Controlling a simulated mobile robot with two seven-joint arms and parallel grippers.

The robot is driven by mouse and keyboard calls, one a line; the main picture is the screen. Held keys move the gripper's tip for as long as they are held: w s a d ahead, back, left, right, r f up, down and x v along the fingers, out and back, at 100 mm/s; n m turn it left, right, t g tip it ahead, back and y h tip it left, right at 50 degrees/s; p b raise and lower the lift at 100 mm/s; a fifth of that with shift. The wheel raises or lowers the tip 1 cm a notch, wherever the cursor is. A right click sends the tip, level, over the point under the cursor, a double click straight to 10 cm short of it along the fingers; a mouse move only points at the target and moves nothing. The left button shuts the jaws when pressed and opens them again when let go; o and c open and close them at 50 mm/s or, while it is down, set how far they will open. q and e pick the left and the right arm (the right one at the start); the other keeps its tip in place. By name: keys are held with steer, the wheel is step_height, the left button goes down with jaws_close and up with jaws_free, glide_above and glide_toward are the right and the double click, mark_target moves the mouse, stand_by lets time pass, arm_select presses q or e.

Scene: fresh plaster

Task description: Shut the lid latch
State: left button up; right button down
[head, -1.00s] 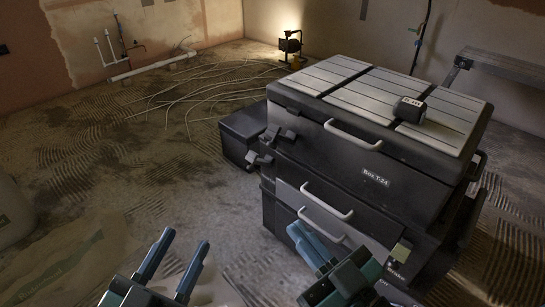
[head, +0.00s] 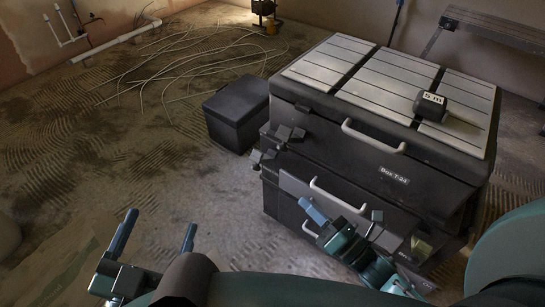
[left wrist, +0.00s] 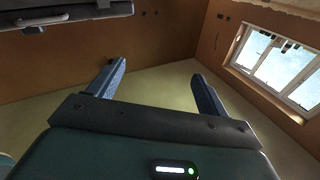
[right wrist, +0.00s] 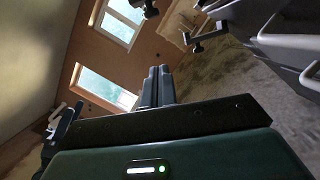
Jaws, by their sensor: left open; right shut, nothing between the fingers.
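A black box (head: 345,135) labelled "Box T-24" tops a stack; its grey-slatted lid is down. Dark latch-like pieces (head: 284,136) jut from the stack's left end. Another dark T-shaped piece (head: 376,218) stands on the front, right of my right gripper. Whether any is latched is unclear. My right gripper (head: 309,207) is shut and empty in front of the lower grey handle; its fingers (right wrist: 157,86) point past similar dark pieces (right wrist: 207,40) in the right wrist view. My left gripper (head: 158,235) is open and empty over the floor, left of the stack.
A tape measure (head: 430,105) marked "5 m" sits on the lid. A small black case (head: 236,113) stands on the floor left of the stack. Loose cables (head: 190,65) lie behind it. A bench (head: 495,28) stands at back right. Floor between left gripper and case is clear.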

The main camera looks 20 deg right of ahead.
mark_target(290, 139)
arm_select(q)
steer(key=shift+w, duration=0.15)
arm_select(e)
steer(key=shift+f+n+y, duration=0.3)
steer(key=shift+f+n, duration=0.1)
steer(key=shift+n, duration=0.2)
arm_select(q)
steer(key=shift+d+t+h+b, duration=0.3)
steer(key=shift+h+b, duration=0.2)
steer(key=shift+b, duration=0.65)
arm_select(e)
steer(key=w+a+r, duration=0.2)
steer(key=w+r, duration=0.3)
steer(key=w, duration=0.5)
steer(key=shift+w+a, duration=0.15)
steer(key=shift+a, duration=0.2)
arm_select(q)
steer(key=shift+r, duration=0.1)
